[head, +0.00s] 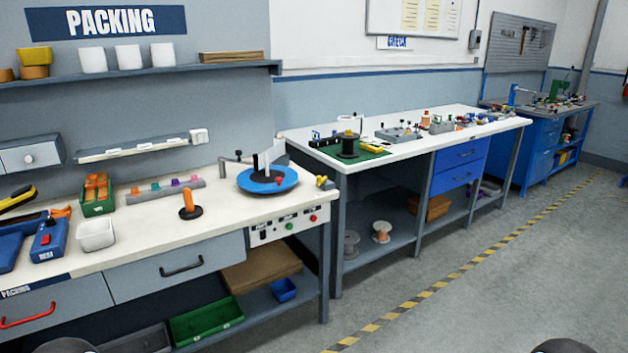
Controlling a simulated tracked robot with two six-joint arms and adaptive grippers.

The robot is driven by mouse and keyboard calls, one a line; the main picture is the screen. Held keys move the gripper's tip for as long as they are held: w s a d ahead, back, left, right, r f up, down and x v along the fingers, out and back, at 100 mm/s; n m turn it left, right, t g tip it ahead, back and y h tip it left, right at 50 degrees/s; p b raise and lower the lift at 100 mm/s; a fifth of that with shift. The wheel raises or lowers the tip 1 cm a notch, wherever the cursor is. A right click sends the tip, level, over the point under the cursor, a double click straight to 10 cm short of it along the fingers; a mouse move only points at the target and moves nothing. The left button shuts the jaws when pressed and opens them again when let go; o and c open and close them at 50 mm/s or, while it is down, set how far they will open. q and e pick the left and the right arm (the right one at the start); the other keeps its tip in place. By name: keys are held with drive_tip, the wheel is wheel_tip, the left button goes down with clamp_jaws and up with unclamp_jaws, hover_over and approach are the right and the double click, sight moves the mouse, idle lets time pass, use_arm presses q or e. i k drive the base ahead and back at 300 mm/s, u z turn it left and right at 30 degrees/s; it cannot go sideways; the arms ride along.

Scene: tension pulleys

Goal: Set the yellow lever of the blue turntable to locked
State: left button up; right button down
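The blue turntable (250,183) is a round disc lying flat near the right end of the white packing bench. White upright pieces and a dark post stand at its centre, and a small orange-red part sits on the disc. A small yellow lever (321,181) is at the bench's right end, just right of the turntable, with a dark part beside it. It is too small to tell how the lever is set.
The packing bench (150,228) also bears an orange-handled tool (189,205), a white bin (97,234) and a green bin (97,195). A control panel (286,224) is on its front. A second bench (410,150) stands beyond. The floor at right is clear.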

sight(320, 179)
drive_tip(key=u, duration=0.2)
drive_tip(key=i, duration=1.9)
drive_tip(key=z, duration=0.7)
drive_tip(key=k, duration=0.8)
drive_tip(key=z, duration=0.25)
drive_tip(key=i, duration=0.85)
drive_tip(key=u, duration=0.1)
